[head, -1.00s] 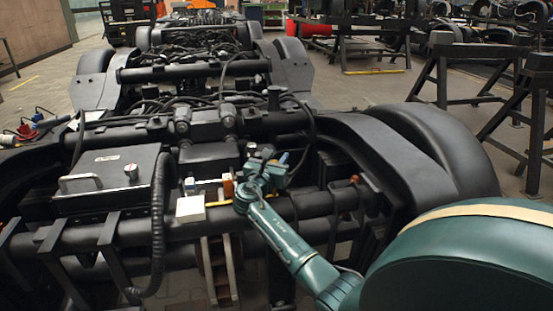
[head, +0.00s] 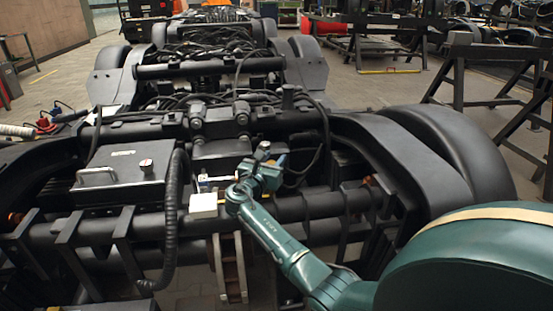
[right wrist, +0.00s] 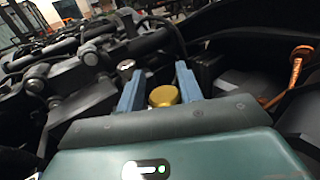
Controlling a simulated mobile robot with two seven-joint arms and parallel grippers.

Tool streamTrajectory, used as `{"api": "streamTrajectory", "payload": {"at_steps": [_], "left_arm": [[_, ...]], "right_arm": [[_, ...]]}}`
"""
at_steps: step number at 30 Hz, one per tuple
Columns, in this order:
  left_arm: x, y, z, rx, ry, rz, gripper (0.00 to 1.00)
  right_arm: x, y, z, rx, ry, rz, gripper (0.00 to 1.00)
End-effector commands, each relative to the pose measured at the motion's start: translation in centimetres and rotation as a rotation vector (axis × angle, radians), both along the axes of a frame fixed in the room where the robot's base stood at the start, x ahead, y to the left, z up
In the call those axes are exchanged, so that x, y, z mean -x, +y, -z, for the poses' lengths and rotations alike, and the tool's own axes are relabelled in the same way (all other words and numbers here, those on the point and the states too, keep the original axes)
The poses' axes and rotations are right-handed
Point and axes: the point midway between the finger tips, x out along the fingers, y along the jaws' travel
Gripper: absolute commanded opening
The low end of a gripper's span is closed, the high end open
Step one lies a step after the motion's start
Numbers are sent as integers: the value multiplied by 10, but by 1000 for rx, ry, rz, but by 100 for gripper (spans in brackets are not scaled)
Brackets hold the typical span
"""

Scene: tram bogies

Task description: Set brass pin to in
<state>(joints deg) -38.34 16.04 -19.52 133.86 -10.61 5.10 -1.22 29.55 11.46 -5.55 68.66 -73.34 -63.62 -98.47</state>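In the right wrist view a brass pin (right wrist: 164,95) shows its round golden head between the two blue fingers of my right gripper (right wrist: 160,72). The fingers stand apart on either side of the head, with a narrow gap at the left; firm contact is not visible. The pin's lower part is hidden. In the head view my right gripper (head: 268,170) is over the front cross tube of the bogie (head: 310,207), just right of a small white box (head: 203,205). The pin is not discernible there behind the gripper. My left gripper is not in view.
A black box with a handle and a silver knob (head: 125,172) sits left on the bogie, beside a thick ribbed hose (head: 170,210). A black wheel (head: 440,150) is at right. An orange part (right wrist: 297,68) shows at right in the wrist view. Dark trestles (head: 460,75) stand beyond.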

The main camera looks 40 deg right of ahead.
Motion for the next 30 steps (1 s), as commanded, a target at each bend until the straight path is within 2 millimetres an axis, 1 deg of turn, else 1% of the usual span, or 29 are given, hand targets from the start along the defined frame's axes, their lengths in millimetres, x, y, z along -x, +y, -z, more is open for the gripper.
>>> {"api": "streamTrajectory", "payload": {"at_steps": [1, 5, 11, 14, 17, 19, 22, 25, 30], "left_arm": [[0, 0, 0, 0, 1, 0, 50], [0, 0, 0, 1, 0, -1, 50], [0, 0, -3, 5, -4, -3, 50], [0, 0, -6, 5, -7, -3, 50], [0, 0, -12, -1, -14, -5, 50], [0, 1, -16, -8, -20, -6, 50], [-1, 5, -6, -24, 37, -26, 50], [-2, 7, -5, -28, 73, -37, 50], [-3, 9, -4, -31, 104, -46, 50]], "right_arm": [[-1, 1, 0, -1, 0, -3, 38], [0, 0, 0, 0, -1, -1, 49], [0, -1, -1, 1, 0, 1, 50], [2, 2, -1, 1, 0, 1, 50], [7, 13, -2, 1, 0, 0, 50], [12, 24, -3, -1, 0, -2, 50], [20, 39, -3, -1, 0, -2, 50], [27, 53, -2, -2, 1, -2, 50], [34, 65, -1, 0, 1, 0, 50]]}}
